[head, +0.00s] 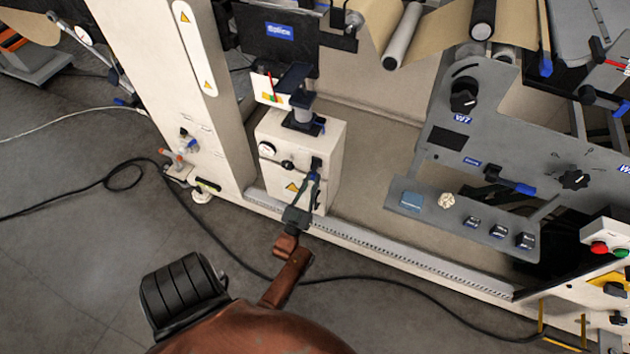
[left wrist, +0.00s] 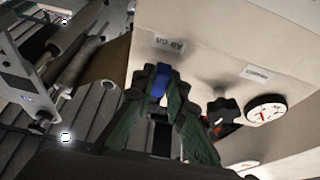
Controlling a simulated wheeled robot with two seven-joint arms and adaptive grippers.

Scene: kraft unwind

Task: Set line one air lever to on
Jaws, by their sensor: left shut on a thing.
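The air lever has a blue handle (left wrist: 161,82), seen in the left wrist view on the face of a pale box. A small label (left wrist: 170,44) by its tip seems to read "Air on". My left gripper (left wrist: 162,90) is shut on the blue handle, with a finger on each side. In the head view my left gripper (head: 315,178) reaches up to the front of the white box (head: 328,150) and hides most of the lever. Which way the lever is set is hard to tell. My right gripper is in neither view.
A black knob (left wrist: 222,108) and a round gauge (left wrist: 265,110) sit close beside the lever on the same face. A pale upright column (head: 190,90) stands left of the box. A low rail (head: 400,258) and a black cable (head: 400,283) run along the floor.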

